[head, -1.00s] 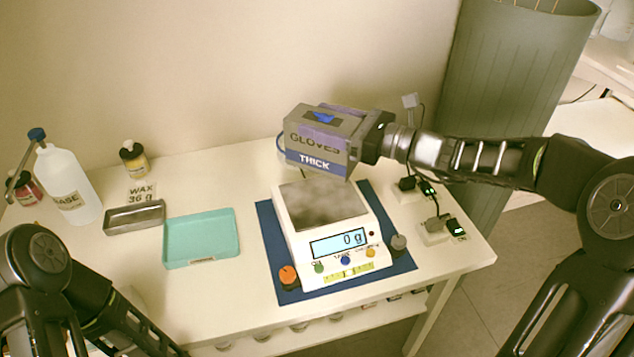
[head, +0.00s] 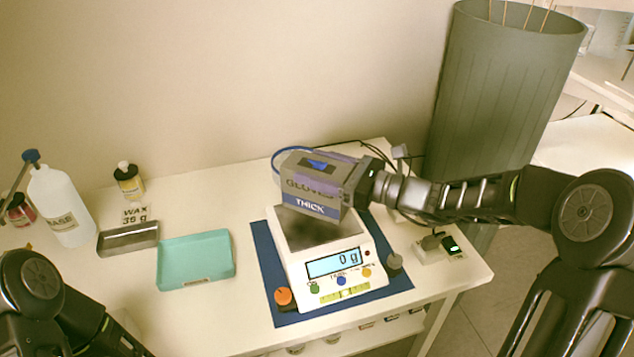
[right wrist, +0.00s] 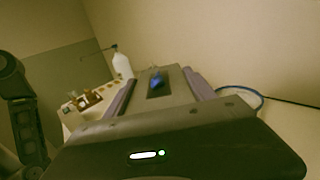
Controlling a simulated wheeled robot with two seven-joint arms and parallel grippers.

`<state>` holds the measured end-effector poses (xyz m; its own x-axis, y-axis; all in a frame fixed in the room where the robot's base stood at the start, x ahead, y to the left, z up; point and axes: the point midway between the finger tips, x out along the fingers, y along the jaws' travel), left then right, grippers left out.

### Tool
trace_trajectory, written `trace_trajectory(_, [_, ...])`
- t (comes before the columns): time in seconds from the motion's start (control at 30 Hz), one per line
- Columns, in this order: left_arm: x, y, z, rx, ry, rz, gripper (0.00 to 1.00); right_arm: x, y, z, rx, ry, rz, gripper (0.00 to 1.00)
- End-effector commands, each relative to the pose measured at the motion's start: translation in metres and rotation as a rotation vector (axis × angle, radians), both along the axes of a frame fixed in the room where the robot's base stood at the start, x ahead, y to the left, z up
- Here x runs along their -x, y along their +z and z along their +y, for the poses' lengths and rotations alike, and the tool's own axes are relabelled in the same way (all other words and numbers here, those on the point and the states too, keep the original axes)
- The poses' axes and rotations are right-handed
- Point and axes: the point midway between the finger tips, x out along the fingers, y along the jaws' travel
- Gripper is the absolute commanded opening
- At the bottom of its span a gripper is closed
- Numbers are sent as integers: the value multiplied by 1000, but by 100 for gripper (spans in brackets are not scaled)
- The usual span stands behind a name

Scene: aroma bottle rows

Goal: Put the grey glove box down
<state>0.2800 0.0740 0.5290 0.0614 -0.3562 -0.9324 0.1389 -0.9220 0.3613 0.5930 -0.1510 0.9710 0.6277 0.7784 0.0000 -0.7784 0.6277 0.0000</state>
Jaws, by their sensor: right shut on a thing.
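The white scale (head: 335,262) stands on a blue mat (head: 263,245). A teal tray (head: 196,260), a metal tin (head: 128,238), a white bottle (head: 62,205) and a small amber bottle (head: 128,180) are to the left. Power plugs (head: 432,245) sit at the right. Table behind the teal tray is clear.

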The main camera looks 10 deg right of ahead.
Motion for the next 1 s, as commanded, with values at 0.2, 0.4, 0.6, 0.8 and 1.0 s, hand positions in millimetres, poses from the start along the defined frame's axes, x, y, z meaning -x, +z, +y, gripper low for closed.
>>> trace_trajectory(0.2, [0,-2,0,0,0,0,80,0,-17,0,-3,0,2,7])
trace_trajectory(0.4, [0,-2,0,0,0,0,80,0,-37,0,-2,1,-1,7])
trace_trajectory(0.6, [0,-2,0,0,0,0,80,0,-36,0,-1,0,-2,7])
trace_trajectory(0.8, [0,-4,0,0,0,0,80,0,-40,0,0,0,0,67])
trace_trajectory(1.0, [0,-4,0,0,0,0,80,0,-40,0,0,0,0,83])
